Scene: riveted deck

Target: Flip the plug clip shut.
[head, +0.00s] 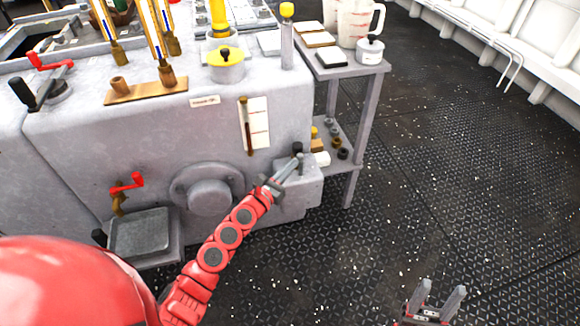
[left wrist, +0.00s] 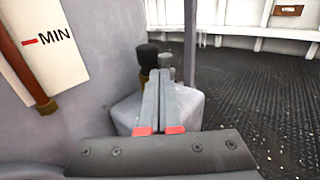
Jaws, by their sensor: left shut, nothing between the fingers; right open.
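A plug with a black cap (head: 297,147) stands on the grey block (head: 305,185) at the machine's lower right corner. In the left wrist view the black cap (left wrist: 148,54) and a brass part below it show behind my fingers. A small grey piece (left wrist: 166,60), perhaps the clip, is beside the cap; its position is partly hidden. My left gripper (head: 295,162) is shut and empty, its tips close to the plug; contact cannot be told. It also shows in the left wrist view (left wrist: 165,82). My right gripper (head: 440,290) is open and empty, over the floor at lower right.
The machine's grey side (head: 200,130) carries a round hub (head: 209,190), a gauge with a MIN mark (head: 254,124) and a red valve handle (head: 127,184). A grey shelf stand (head: 360,68) with small parts is close behind the block. The deck at right is clear.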

